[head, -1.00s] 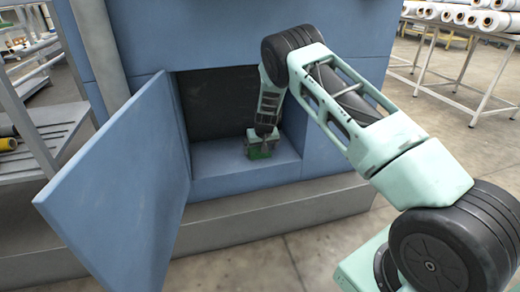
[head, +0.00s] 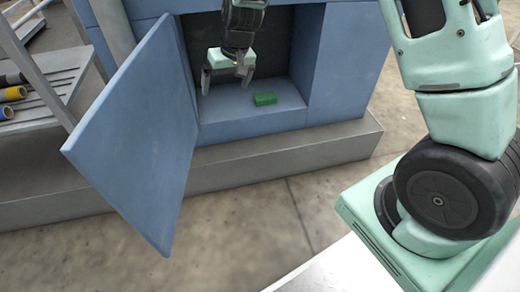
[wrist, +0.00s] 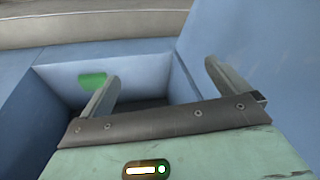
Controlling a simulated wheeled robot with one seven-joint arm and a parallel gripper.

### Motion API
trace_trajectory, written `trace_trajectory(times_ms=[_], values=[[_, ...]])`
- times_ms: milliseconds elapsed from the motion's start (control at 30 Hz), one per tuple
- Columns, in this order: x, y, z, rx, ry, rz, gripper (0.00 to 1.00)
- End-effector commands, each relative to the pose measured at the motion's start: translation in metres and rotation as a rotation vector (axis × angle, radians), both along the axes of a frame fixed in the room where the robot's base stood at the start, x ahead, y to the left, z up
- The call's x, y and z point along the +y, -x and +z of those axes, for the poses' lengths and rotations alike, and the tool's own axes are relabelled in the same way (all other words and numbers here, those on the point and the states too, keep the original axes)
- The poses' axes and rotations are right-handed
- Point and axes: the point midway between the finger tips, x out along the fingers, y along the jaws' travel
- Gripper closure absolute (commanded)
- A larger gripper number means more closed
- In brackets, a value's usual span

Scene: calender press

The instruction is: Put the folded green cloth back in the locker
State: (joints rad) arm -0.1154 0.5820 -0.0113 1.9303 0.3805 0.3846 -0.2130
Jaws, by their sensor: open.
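The folded green cloth (head: 265,98) lies on the floor of the open blue locker (head: 262,121), toward its right side. A green patch that looks like the cloth also shows in the wrist view (wrist: 92,79). My gripper (head: 226,80) is open and empty, in front of the locker opening, left of the cloth and apart from it. Its two fingers (wrist: 160,85) stand wide apart in the wrist view with nothing between them.
The blue locker door (head: 140,130) stands swung open on the left, close to my gripper. A grey plinth (head: 270,155) runs below the locker. A grey rack (head: 45,85) with rolls stands at the far left. The concrete floor in front is clear.

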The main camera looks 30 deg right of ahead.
Motion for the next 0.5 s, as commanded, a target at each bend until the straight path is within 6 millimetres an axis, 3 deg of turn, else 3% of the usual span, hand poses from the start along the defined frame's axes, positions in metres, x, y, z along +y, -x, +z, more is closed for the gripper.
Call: trace_trajectory(times_ms=[33,100,200,300,400,500], values=[[0.034,0.034,0.022,0.019,-0.016,0.077,0.00],[0.071,0.083,0.043,0.052,-0.024,0.179,0.00],[0.106,0.159,0.068,0.095,-0.006,0.328,0.00],[0.119,0.232,0.083,0.130,0.040,0.464,0.00],[0.117,0.289,0.089,0.150,0.099,0.569,0.00],[0.109,0.326,0.090,0.162,0.151,0.637,0.00]])
